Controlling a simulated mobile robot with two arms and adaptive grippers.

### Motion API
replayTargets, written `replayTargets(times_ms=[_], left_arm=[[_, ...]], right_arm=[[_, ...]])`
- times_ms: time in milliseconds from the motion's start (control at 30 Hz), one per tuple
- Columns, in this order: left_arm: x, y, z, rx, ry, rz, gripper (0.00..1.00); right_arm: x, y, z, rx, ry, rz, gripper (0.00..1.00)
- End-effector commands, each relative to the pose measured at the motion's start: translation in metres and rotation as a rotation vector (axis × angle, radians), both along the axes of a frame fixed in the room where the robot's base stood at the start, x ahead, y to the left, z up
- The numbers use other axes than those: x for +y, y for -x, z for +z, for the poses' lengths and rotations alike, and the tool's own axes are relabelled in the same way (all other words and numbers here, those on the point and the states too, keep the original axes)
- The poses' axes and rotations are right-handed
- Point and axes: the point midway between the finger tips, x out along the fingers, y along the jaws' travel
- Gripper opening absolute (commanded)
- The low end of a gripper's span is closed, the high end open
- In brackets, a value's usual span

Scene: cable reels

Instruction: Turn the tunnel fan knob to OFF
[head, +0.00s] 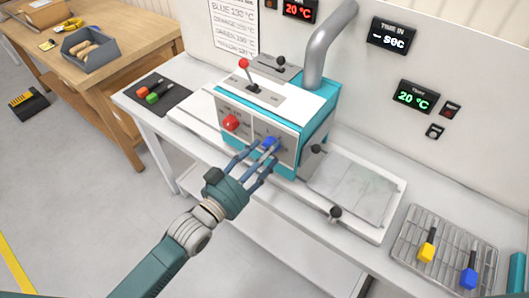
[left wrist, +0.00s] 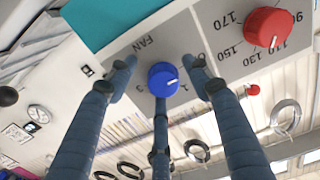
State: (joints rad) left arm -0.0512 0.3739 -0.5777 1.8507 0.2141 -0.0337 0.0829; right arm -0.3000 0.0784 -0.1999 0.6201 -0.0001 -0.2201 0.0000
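The blue fan knob (left wrist: 163,79) sits on the grey front panel (left wrist: 215,45) under the word FAN, which appears upside down in the left wrist view. Its white mark points right and slightly down, toward a "1" in that picture. In the head view the blue knob (head: 270,142) is partly behind my fingers. My left gripper (head: 262,155) is at the panel with its three fingers spread around the knob. In the left wrist view, gaps show between the two side fingers (left wrist: 162,65) and the knob. The third finger is close below it. My right gripper is out of view.
A red knob (head: 231,123) with temperature numbers is beside the fan knob. Levers stand on the machine's top (head: 255,85). A flat plate (head: 355,190) lies to the right, then a wire rack (head: 445,250) with yellow and blue tools. A dark mat (head: 160,95) with tools lies left.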

Motion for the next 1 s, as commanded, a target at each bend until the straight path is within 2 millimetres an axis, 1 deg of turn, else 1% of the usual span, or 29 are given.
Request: replayTargets(times_ms=[167, 267, 500, 700, 833, 1000], left_arm=[[0.003, 0.003, 0.002, -0.003, 0.001, 0.000, 0.50], [0.010, 0.013, 0.002, -0.003, 0.001, 0.000, 0.50], [0.039, 0.054, 0.000, 0.002, -0.002, 0.000, 0.50], [0.061, 0.083, 0.000, 0.002, 0.000, 0.000, 0.50], [0.068, 0.093, 0.000, 0.001, 0.000, 0.000, 0.50], [0.071, 0.097, 0.001, 0.001, 0.001, 0.000, 0.50]], right_arm=[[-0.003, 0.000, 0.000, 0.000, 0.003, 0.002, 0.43], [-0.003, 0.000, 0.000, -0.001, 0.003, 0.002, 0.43], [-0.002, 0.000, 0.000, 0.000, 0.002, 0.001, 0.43], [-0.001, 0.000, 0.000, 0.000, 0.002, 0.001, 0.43], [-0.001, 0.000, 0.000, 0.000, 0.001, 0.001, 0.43], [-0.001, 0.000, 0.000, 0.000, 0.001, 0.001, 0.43]])
